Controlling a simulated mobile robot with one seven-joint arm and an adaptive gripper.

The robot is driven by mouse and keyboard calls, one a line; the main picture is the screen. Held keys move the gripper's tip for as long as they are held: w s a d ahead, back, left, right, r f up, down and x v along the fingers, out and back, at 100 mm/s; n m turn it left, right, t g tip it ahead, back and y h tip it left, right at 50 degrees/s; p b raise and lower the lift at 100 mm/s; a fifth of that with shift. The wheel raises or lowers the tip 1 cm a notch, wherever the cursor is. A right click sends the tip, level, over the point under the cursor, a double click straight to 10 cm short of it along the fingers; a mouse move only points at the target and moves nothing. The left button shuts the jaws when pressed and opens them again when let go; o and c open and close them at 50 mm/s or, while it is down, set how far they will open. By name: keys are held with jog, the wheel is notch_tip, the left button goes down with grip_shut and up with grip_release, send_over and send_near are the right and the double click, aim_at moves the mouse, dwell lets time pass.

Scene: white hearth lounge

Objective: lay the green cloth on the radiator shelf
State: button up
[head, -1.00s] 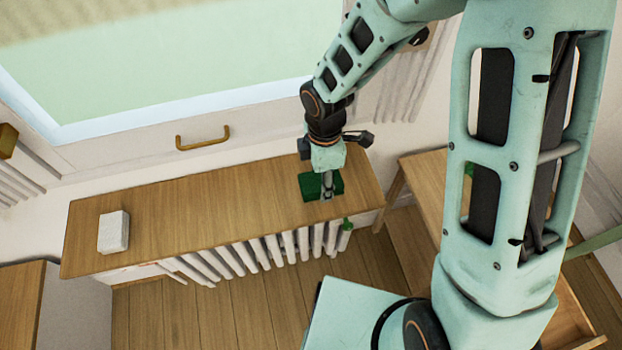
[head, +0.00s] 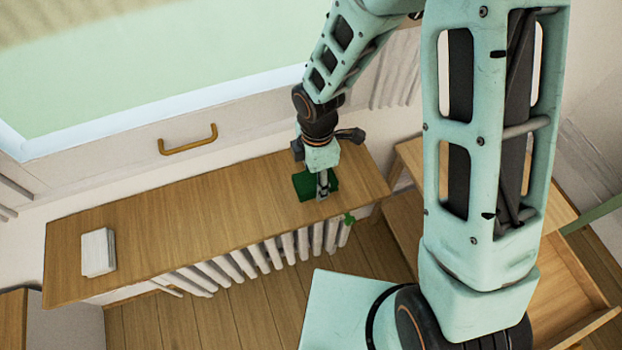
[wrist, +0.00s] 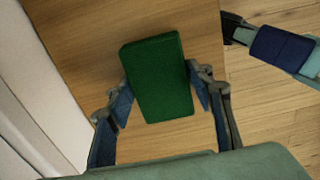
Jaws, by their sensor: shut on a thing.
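The green cloth (head: 303,187) is folded into a thick flat block. It is at the right part of the wooden radiator shelf (head: 200,210), on it or just above it; I cannot tell which. My gripper (head: 322,192) points down and is shut on the cloth. In the wrist view, the fingers of my gripper (wrist: 162,92) lie along both long sides of the cloth (wrist: 158,70), and shelf wood shows around it. In the head view a finger hides part of the cloth.
A white folded stack (head: 98,252) sits at the shelf's left end. The middle of the shelf is bare. White radiator ribs (head: 270,250) and a green valve knob (head: 348,218) are below its front edge. Wooden furniture (head: 410,220) stands at the right. A window with a brass handle (head: 188,140) is behind.

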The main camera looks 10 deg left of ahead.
aim_at(316, 179)
jog(key=o, duration=1.1)
jog(key=shift+f, duration=0.2)
notch_tip(316, 179, up, 12)
jog(key=p, duration=0.2)
jog(key=shift+r, duration=0.2)
jog(key=shift+d, duration=0.1)
